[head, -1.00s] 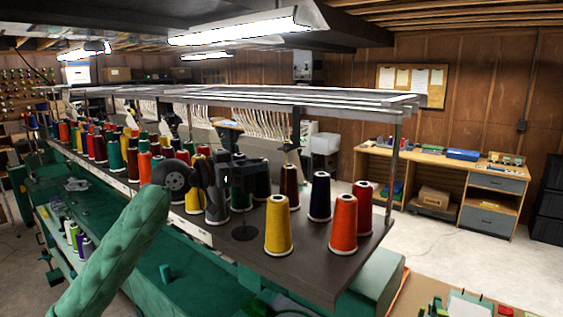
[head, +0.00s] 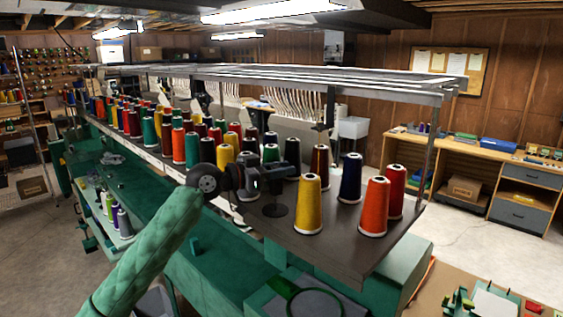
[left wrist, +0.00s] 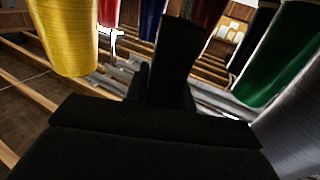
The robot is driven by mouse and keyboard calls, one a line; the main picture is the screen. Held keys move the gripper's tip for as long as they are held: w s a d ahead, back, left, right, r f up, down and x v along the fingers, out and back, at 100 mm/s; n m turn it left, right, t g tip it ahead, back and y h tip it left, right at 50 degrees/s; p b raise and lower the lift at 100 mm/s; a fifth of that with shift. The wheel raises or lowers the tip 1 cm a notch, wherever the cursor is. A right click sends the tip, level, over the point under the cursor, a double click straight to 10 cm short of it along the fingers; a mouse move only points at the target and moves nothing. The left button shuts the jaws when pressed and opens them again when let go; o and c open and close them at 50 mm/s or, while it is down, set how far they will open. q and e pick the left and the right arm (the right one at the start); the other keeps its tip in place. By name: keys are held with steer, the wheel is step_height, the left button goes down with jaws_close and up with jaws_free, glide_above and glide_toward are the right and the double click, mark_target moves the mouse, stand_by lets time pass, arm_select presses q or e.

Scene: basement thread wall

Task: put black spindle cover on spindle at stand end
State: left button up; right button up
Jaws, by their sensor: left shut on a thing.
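My left gripper (head: 256,181) reaches over the dark stand near its end, left of the front yellow cone. It is shut on a dark piece, which I take to be the black spindle cover (head: 251,180); its outline blends with the jaws. In the left wrist view a black upright shape, likely the cover (left wrist: 178,60), stands beyond the gripper's black body. The bare spindle's round black base (head: 275,210) sits on the stand (head: 345,245), just below and right of the gripper. I cannot tell whether cover and spindle touch. My right gripper is not in view.
A yellow cone (head: 308,205), a navy cone (head: 350,180) and an orange cone (head: 374,207) stand right of the spindle. Several more spools crowd behind and left. A metal rack (head: 400,84) runs above the stand.

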mark_target(272, 184)
arm_select(q)
steer(key=shift+f, duration=0.85)
steer(key=shift+a+f+b, duration=0.1)
steer(key=shift+f+b, duration=0.7)
steer(key=shift+b, duration=0.1)
steer(key=shift+f, duration=0.2)
steer(key=shift+b, duration=0.55)
steer(key=shift+f, duration=0.15)
